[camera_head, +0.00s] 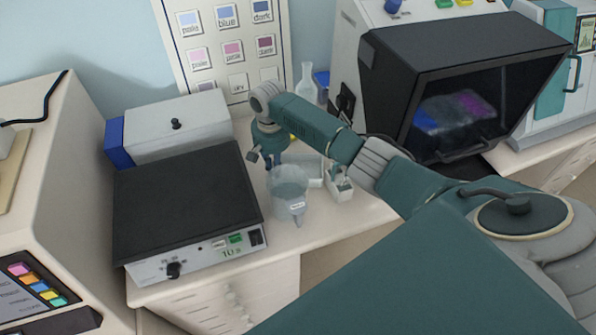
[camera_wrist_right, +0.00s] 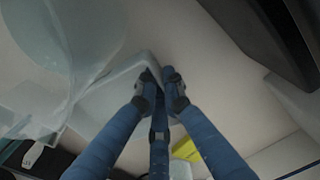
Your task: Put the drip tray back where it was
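The drip tray, a pale translucent shallow tray (camera_head: 314,170), lies on the bench behind the beaker, partly hidden by it and by my right arm. In the right wrist view, a corner of the tray (camera_wrist_right: 120,88) reaches up to my fingertips. My right gripper (camera_wrist_right: 162,82) has its blue fingers nearly together, with the tray's edge between the tips. In the head view the right gripper (camera_head: 272,160) points down just behind the beaker, its tips mostly hidden. My left gripper is not in view.
A clear beaker (camera_head: 289,196) stands right in front of the gripper. A small white holder (camera_head: 340,187) is to its right. A black-topped hot plate (camera_head: 185,200) and a grey box (camera_head: 181,130) are left; a dark-hooded machine (camera_head: 455,60) is right. A flask (camera_head: 306,85) stands behind.

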